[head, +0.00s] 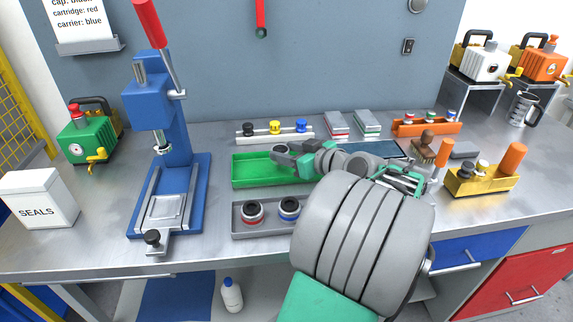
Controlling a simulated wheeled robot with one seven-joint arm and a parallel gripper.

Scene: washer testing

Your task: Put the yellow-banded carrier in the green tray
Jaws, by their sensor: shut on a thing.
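The green tray (255,176) lies on the bench right of the blue press. My gripper (286,155) reaches in from the right, with its fingertips over the back right part of this tray. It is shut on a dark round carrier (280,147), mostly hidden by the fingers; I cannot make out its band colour. Whether the carrier touches the tray floor is unclear. The grey tray (242,229) in front holds a red-banded carrier (253,212) and a blue-banded carrier (289,209). My arm hides the grey tray's right end.
The blue press (168,170) stands left of the trays. Behind them is a rack (262,139) with black, yellow and blue knobbed parts. A yellow block fixture (483,180) and a brush (425,146) are at right. The green tray's left part is empty.

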